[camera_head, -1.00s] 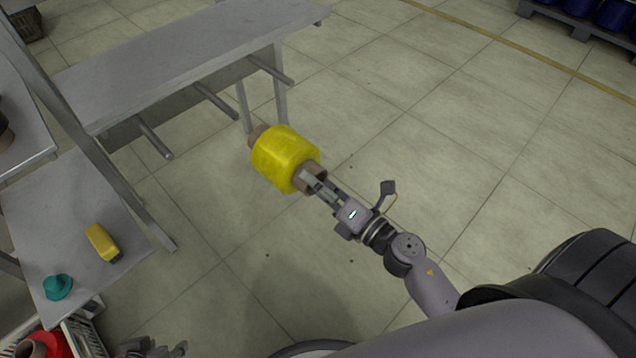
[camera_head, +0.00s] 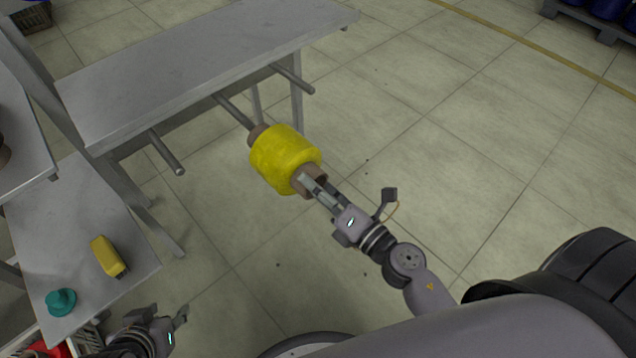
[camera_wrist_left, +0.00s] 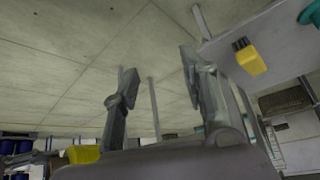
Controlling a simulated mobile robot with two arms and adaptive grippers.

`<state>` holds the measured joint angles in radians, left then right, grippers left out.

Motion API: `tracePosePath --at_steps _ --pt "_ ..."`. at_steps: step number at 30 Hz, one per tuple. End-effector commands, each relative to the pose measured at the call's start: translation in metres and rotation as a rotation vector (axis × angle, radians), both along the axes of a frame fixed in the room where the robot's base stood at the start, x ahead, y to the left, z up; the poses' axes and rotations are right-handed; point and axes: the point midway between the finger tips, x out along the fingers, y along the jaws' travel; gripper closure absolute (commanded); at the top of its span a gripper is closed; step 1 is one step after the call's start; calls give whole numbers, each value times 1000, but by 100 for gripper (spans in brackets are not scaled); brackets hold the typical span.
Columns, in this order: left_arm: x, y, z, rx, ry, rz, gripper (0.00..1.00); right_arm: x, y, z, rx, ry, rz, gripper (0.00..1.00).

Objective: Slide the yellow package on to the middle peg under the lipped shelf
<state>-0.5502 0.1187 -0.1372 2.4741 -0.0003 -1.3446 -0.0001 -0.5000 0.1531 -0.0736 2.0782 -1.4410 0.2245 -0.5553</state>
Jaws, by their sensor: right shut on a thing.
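The yellow package (camera_head: 283,157) is wound on a brown tube (camera_head: 311,181) that sticks out at both ends. My right gripper (camera_head: 312,184) is shut on the tube's near end and holds the package in the air. The middle peg (camera_head: 232,109) points out from under the lipped shelf (camera_head: 200,60). Its tip meets the tube's far end in the picture; I cannot tell whether it is inside. My left gripper (camera_head: 168,318) is low at the left, open and empty; its spread fingers show in the left wrist view (camera_wrist_left: 155,78).
A left peg (camera_head: 166,153) and a right peg (camera_head: 292,79) flank the middle one. A lower grey table (camera_head: 80,225) holds a yellow-and-black object (camera_head: 108,256) and a teal object (camera_head: 61,302). Bare floor lies right of the shelf.

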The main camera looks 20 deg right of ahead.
Motion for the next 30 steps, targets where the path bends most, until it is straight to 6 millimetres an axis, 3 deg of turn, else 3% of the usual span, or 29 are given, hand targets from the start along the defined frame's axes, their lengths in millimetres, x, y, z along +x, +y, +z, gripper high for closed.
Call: tracePosePath --at_steps 30 --pt "-33 9 -13 27 146 13 60 0 2 6 1 -4 1 100"
